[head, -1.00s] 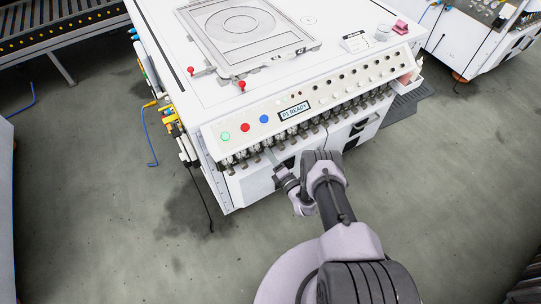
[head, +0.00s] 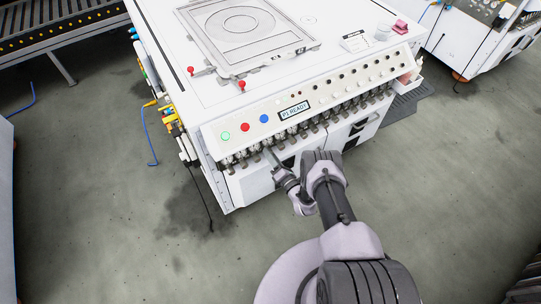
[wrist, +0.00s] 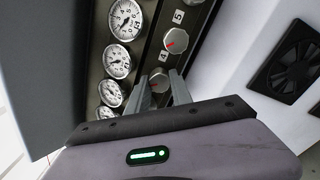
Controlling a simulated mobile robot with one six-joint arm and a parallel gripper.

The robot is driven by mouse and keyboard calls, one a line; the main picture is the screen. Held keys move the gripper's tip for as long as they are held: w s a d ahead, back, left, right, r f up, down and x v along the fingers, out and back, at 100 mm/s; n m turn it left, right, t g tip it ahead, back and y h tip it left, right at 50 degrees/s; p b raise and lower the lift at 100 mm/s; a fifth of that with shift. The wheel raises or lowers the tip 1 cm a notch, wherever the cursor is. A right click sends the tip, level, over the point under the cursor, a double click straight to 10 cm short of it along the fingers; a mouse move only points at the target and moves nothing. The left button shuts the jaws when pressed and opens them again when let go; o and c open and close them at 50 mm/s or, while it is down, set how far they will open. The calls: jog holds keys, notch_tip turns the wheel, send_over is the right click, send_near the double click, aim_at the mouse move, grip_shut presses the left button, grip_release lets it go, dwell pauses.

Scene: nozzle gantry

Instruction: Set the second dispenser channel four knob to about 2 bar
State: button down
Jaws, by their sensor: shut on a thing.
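A row of silver knobs with red pointer marks runs beside white dial gauges in the wrist view. My gripper (wrist: 159,92) is shut on the knob (wrist: 159,78) nearest the camera, just below the printed label 4 (wrist: 163,56). Another knob (wrist: 176,39) sits between labels 4 and 5. The gauges (wrist: 117,60) have dark needles, but their values are too small to read surely. In the head view my gripper (head: 271,153) reaches the row under the machine's front panel, and the held knob cannot be made out.
The white machine (head: 225,195) has a sloped panel with green, red and blue buttons and a lit display (head: 294,111). A dark fan grille (wrist: 290,68) is at right in the wrist view. The floor around the machine is mostly open.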

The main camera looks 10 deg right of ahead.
jog(key=c, duration=1.1)
grip_release()
jog(key=shift+c, duration=0.2)
jog(key=shift+s, duration=0.1)
jog(key=p+v, duration=0.2)
jog(key=v, duration=1.5)
jog(key=shift+s+d, duration=0.1)
